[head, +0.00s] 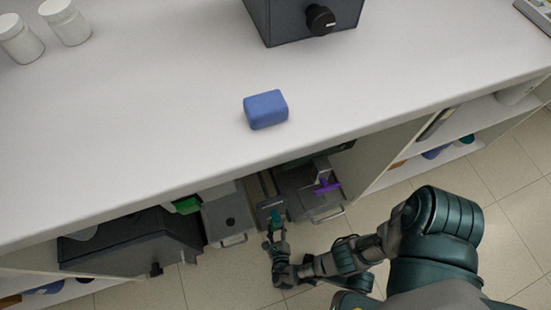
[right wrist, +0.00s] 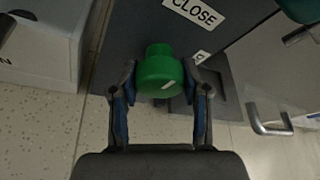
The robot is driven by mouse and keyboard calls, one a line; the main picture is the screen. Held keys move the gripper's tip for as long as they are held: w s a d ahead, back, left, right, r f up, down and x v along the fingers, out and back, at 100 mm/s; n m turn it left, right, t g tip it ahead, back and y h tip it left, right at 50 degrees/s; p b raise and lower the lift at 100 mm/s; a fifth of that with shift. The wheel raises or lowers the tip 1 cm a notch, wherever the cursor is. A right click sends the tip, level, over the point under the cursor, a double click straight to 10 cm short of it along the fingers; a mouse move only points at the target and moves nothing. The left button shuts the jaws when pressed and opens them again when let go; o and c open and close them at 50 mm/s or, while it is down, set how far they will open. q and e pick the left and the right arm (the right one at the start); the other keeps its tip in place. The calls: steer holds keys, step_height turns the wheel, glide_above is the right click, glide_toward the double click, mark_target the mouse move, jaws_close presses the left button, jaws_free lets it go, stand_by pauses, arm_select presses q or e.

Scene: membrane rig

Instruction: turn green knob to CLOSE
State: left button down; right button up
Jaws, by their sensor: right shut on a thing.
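The green knob (right wrist: 160,72) is in the middle of the right wrist view, on a dark grey panel. It has a short white mark near its lower edge. A white CLOSE label (right wrist: 194,11) is on the panel above and to the right of it. My right gripper (right wrist: 160,92) has a finger on each side of the knob and is shut on it. In the head view my right gripper (head: 276,222) reaches down to the rig under the counter, and the knob cannot be made out there. My left gripper is not in view.
The white counter (head: 150,120) overhangs the rig and carries a blue block (head: 266,109), a dark box with a black knob (head: 321,19) and two white jars (head: 66,22). A purple handle (head: 326,186) is right of my gripper.

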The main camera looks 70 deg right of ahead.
steer(key=shift+a+f, duration=0.1)
steer(key=shift+a, duration=0.15)
stand_by(0.3)
steer(key=o, duration=1.2)
steer(key=shift+c, duration=0.2)
steer(key=shift+d, duration=0.1)
steer(key=shift+r, duration=5)
